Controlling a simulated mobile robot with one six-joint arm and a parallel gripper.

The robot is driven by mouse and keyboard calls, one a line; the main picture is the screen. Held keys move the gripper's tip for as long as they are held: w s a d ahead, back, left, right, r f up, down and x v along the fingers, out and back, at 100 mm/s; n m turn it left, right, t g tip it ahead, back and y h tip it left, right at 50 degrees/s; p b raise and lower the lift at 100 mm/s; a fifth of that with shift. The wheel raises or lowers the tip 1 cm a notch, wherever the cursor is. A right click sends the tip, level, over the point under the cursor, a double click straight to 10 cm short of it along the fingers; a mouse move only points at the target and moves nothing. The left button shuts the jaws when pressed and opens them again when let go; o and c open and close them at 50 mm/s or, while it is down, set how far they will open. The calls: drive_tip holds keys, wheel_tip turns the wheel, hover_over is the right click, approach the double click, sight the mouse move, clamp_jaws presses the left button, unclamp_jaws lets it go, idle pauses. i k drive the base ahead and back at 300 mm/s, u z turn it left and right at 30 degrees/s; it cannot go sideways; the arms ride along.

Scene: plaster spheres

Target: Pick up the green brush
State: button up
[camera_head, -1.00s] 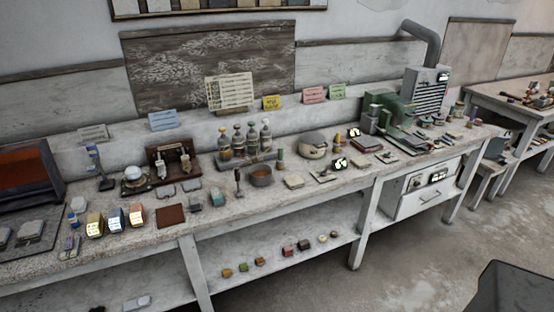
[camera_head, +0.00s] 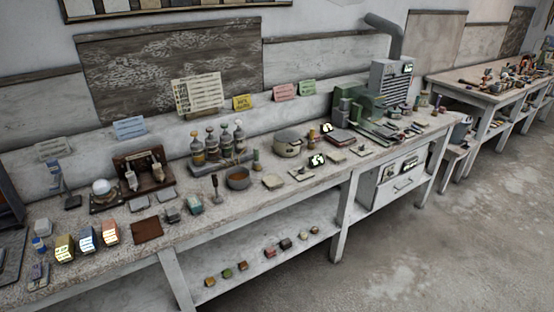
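I cannot make out a green brush for certain in the head view; many items on the long workbench (camera_head: 215,222) are too small to tell apart. Thin tools, too small to name, lie at the bench's right end beside a green machine (camera_head: 347,108). My gripper is not in view.
Several small blocks sit on the bench's lower shelf (camera_head: 222,258). The concrete floor (camera_head: 420,255) at the lower right is clear.

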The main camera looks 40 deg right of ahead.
sight(257, 162)
drive_tip(key=z, duration=4.35)
drive_tip(key=i, duration=0.1)
drive_tip(key=u, duration=3.1)
drive_tip(key=k, duration=0.9)
drive_tip(key=u, duration=0.2)
drive_tip(key=i, duration=0.8)
drive_tip(key=z, duration=0.05)
